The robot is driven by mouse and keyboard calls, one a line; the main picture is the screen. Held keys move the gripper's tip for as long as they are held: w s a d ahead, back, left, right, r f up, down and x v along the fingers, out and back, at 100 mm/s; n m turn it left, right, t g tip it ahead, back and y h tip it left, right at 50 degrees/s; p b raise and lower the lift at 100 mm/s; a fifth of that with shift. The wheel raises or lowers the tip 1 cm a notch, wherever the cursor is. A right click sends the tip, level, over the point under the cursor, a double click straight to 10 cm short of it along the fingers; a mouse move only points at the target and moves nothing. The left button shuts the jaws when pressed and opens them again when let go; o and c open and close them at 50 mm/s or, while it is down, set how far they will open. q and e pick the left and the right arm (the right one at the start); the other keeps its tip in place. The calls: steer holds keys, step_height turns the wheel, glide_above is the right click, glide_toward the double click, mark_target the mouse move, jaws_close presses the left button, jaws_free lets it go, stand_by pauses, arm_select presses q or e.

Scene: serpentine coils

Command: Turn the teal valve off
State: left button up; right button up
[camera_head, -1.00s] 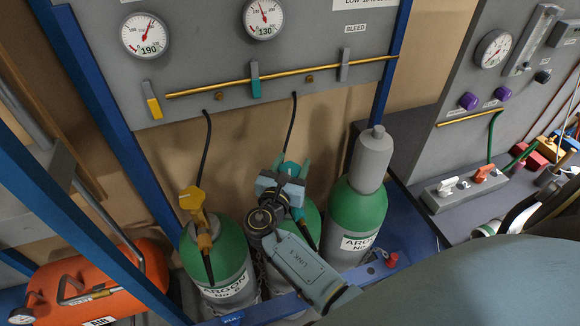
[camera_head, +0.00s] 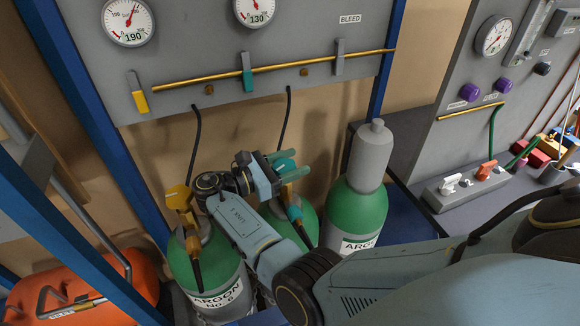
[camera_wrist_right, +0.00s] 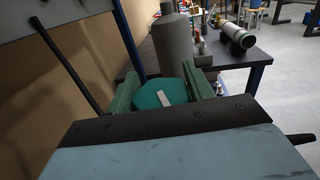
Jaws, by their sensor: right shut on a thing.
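The teal valve is a rounded teal knob with a pale stripe on top, clear in the right wrist view (camera_wrist_right: 162,96). It sits on the middle green cylinder (camera_head: 306,222), mostly hidden by my gripper in the head view (camera_head: 286,166). My right gripper (camera_head: 294,166) has its green fingers on either side of the knob, shut on it, and points to the right. In the wrist view the fingers (camera_wrist_right: 166,92) flank the knob. A teal lever (camera_head: 247,76) hangs on the panel above. My left gripper is not in view.
A yellow-valved argon cylinder (camera_head: 212,268) stands left and a grey-capped one (camera_head: 358,210) right, both close to my right arm. The gauge panel (camera_head: 200,60) is behind. Blue frame posts (camera_head: 90,120) flank the cylinders. An orange tank (camera_head: 110,280) lies lower left.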

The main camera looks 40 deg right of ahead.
mark_target(291, 163)
steer(key=shift+m+g, duration=0.3)
steer(key=shift+g, duration=0.2)
steer(key=o, duration=1)
step_height(291, 163, up, 10)
steer(key=shift+r+p, duration=0.1)
steer(key=shift+p, duration=0.8)
steer(key=shift+s, duration=0.1)
